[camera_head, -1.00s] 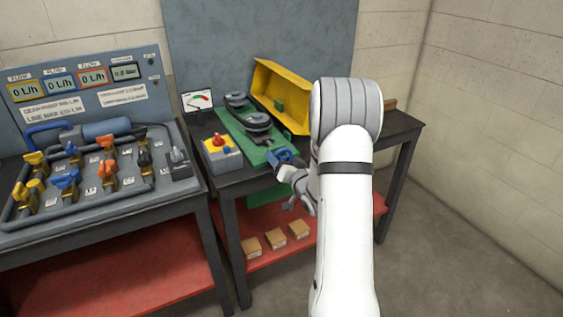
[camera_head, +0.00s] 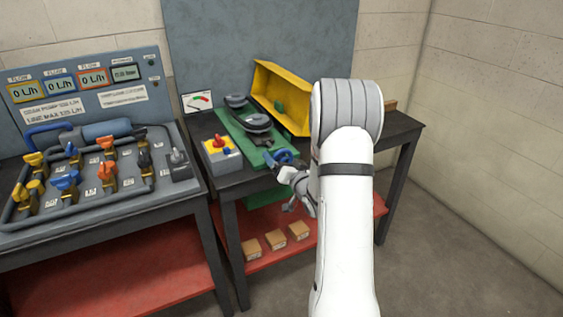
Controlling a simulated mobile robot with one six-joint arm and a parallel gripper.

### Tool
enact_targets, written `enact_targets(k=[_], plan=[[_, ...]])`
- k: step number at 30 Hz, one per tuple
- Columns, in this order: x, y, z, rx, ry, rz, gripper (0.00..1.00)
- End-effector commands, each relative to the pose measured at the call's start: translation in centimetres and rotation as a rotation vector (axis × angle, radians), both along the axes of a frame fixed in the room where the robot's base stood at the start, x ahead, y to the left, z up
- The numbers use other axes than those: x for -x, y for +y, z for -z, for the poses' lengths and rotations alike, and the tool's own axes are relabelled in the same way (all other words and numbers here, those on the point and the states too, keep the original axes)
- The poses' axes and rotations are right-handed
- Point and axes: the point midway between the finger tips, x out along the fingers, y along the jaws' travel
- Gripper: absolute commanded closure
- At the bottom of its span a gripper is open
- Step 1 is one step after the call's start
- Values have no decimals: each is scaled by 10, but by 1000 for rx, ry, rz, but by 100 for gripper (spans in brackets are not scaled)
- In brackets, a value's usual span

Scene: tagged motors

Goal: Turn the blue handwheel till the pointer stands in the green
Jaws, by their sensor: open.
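The blue handwheel (camera_head: 281,157) sits at the front end of a green machine bed (camera_head: 247,135) on the right-hand dark table. My gripper (camera_head: 284,169) is open at the near side of the handwheel. I cannot tell whether its fingers touch the rim. My white arm hides part of the area to the right. The dial gauge (camera_head: 197,101) with a white face stands behind the bed at the left, with green and red bands. Its pointer is too small to read surely.
A yellow guard (camera_head: 277,90) stands behind the bed. A grey box with a red switch (camera_head: 220,153) is left of the handwheel. The left bench (camera_head: 100,218) carries pipes and several coloured valves. Small boxes (camera_head: 274,240) lie on the red lower shelf.

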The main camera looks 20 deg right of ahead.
Motion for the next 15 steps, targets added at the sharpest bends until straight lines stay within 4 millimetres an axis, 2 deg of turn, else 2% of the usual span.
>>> enact_targets(k=[12,15], plan=[[62,-3,0,-1,1,3,9],[72,-3,0,-1,1,2,9]])
